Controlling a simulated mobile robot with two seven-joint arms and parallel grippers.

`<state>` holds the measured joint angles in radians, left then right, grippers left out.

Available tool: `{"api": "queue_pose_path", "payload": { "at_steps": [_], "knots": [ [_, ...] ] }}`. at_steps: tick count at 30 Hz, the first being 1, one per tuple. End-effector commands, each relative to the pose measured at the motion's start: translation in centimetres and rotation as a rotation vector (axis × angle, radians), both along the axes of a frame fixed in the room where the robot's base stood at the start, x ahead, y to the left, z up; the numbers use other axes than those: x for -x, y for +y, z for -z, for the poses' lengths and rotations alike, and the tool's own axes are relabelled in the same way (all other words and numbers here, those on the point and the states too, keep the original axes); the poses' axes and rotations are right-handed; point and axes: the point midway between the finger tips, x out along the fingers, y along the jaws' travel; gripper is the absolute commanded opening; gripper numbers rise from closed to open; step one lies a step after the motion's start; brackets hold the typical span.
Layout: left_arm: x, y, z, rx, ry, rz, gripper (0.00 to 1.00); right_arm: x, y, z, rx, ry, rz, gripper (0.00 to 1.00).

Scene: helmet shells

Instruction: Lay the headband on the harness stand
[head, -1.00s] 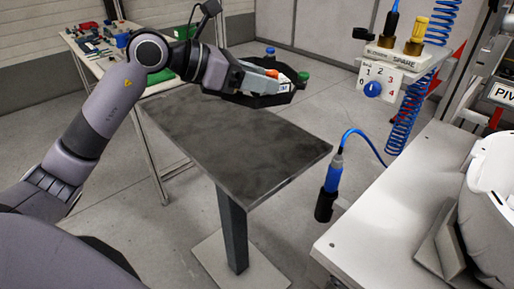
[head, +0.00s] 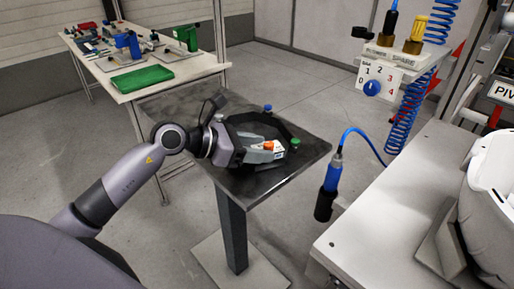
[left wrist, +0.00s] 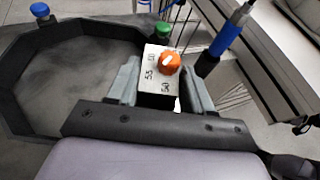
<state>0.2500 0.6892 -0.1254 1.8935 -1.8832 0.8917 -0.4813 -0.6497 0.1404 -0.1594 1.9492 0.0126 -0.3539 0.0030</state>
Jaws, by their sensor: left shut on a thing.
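The headband (head: 290,129) is a black many-sided ring with a blue knob, a green knob and a white block bearing an orange knob. My left gripper (head: 266,153) is shut on the white block. In the left wrist view the block sits between the two grey fingers of the gripper (left wrist: 160,88), and the black headband ring (left wrist: 18,110) extends to the left. The harness stand (head: 230,185) is a dark flat top on a single post. The headband lies level over its right part; I cannot tell whether it touches. My right gripper is out of view.
A workbench (head: 125,80) with a green tray (head: 142,78) and tools stands behind at left. A blue hanging tool (head: 330,180) on a coiled hose is close to the stand's right corner. A white table (head: 400,205) with a white shell (head: 492,185) is at right.

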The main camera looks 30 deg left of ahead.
Motion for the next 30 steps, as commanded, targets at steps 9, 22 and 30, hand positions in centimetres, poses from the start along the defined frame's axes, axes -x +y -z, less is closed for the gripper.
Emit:
{"api": "queue_pose_path", "payload": {
  "at_steps": [9, 22, 30],
  "knots": [
    [0.0, 0.0, 0.2, 0.001, -0.002, 0.000, 0.18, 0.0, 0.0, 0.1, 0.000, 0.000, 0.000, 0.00],
    [0.0, 0.0, 0.3, 0.001, -0.001, 0.000, 0.76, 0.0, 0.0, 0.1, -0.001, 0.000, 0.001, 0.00],
    [1.7, 1.6, -0.6, -0.003, 0.000, 0.000, 0.76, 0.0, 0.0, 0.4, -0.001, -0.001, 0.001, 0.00]
  ]
}}
